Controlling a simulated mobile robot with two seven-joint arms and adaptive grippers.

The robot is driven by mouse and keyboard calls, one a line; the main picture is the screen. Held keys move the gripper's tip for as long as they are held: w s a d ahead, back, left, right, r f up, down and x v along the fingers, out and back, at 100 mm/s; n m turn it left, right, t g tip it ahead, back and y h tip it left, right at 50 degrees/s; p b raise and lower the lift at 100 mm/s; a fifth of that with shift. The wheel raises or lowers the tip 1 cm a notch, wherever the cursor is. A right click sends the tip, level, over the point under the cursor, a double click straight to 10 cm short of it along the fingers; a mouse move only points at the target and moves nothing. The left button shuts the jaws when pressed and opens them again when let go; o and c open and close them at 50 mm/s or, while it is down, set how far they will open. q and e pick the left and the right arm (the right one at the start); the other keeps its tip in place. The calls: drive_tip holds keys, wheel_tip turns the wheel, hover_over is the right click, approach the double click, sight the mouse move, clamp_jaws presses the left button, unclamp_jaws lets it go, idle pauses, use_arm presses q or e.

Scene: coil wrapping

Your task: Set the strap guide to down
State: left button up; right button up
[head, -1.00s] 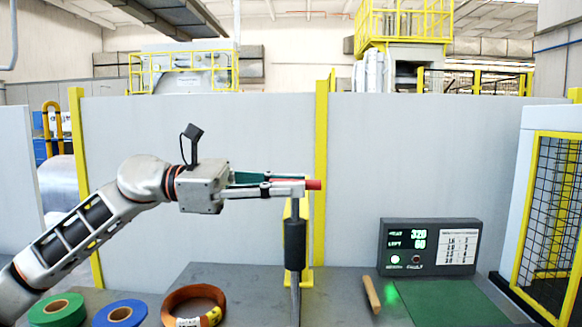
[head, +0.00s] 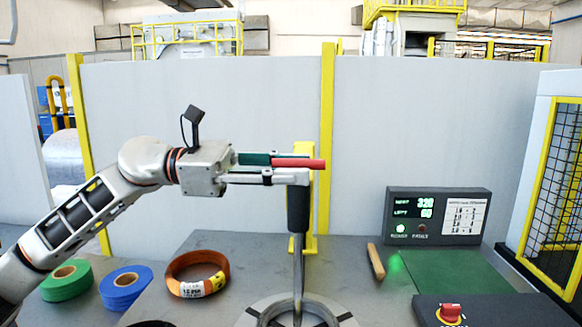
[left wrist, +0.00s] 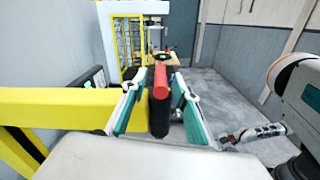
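A upright post with a black sleeve (head: 298,210) stands over the round ring plate (head: 262,306) on the table. A red bar (head: 304,164) lies level at its top; it looks like the strap guide's handle, though no label shows. In the left wrist view the red bar (left wrist: 160,85) sits above a dark cylinder, between the teal finger pads. My left gripper (head: 290,170) points right at the bar's height. Its fingers (left wrist: 160,112) are apart, with gaps visible on both sides of the bar. My right gripper cannot be made out clearly.
A green roll (head: 50,287), a blue roll (head: 110,296) and an orange coil (head: 180,289) lie at left. A display box (head: 470,250), a wooden stick (head: 376,262), a green mat (head: 470,280) and a red knob (head: 451,312) are at right. A yellow post (head: 327,110) stands behind.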

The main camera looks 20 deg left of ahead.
use_arm(q)
drive_tip(key=shift+a+r, duration=0.1)
drive_tip(key=v, duration=1.2)
